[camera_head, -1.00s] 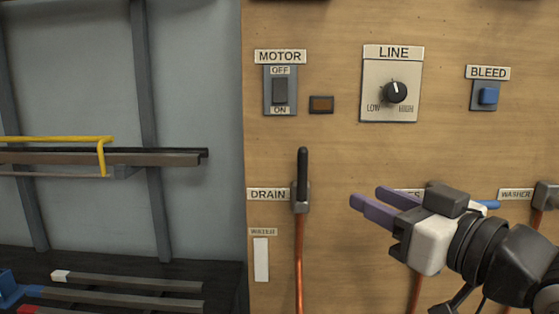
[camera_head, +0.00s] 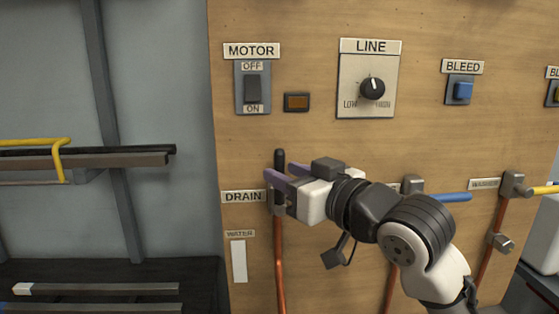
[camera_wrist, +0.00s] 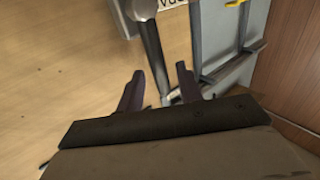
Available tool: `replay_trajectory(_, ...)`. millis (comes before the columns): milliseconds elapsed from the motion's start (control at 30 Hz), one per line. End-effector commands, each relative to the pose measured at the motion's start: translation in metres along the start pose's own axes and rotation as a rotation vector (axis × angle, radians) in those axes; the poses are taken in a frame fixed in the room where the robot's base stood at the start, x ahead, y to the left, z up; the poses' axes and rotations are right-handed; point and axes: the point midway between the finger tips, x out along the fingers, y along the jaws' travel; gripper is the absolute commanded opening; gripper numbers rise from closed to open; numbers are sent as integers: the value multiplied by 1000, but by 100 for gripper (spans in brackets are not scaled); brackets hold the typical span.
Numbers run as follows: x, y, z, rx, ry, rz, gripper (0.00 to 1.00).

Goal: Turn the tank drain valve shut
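The drain valve's black handle (camera_head: 280,157) stands upright above its grey body, right of the DRAIN label (camera_head: 243,197). A copper pipe (camera_head: 279,262) runs down from it. My gripper (camera_head: 284,171) is at the handle with its purple fingers either side of it, hiding part of the valve. In the wrist view the handle (camera_wrist: 154,45) runs down between my two fingers (camera_wrist: 160,80). Gaps show between the handle and the fingers, so the gripper looks open around it.
Two more valves, with a blue handle (camera_head: 446,197) and a yellow handle (camera_head: 545,190), are to the right. Above are the motor switch (camera_head: 252,88), the line knob (camera_head: 372,88) and the blue bleed button (camera_head: 462,91). A rack with bars (camera_head: 110,160) stands left of the wooden panel.

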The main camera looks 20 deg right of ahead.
Motion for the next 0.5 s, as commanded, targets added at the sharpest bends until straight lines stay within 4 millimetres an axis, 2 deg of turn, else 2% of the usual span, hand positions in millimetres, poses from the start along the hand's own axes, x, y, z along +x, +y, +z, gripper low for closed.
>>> replay_trajectory(200,22,0,-1,0,0,0,36)
replay_trajectory(500,25,0,0,0,1,1,36)
